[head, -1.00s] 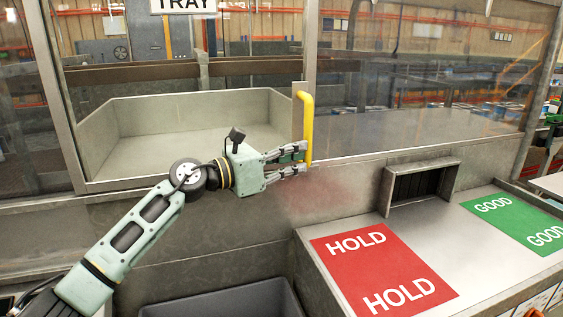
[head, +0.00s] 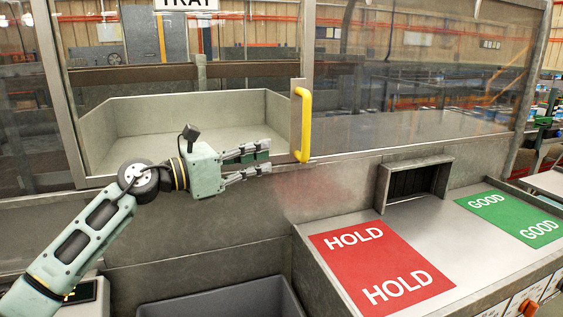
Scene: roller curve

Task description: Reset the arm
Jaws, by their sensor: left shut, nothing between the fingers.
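My left arm comes in from the lower left. Its gripper (head: 268,163) is shut and empty, pointing right, a little left of and apart from the yellow handle (head: 304,126). The handle stands upright on the edge of a clear sliding panel above the counter. My right gripper is not in view.
Behind the glass lies a grey tray (head: 100,125) under a TRAY sign (head: 187,3). At the right, a metal counter holds a red HOLD mat (head: 378,268) and a green GOOD mat (head: 512,217), beside a dark slot (head: 415,183). A grey bin (head: 222,302) stands below.

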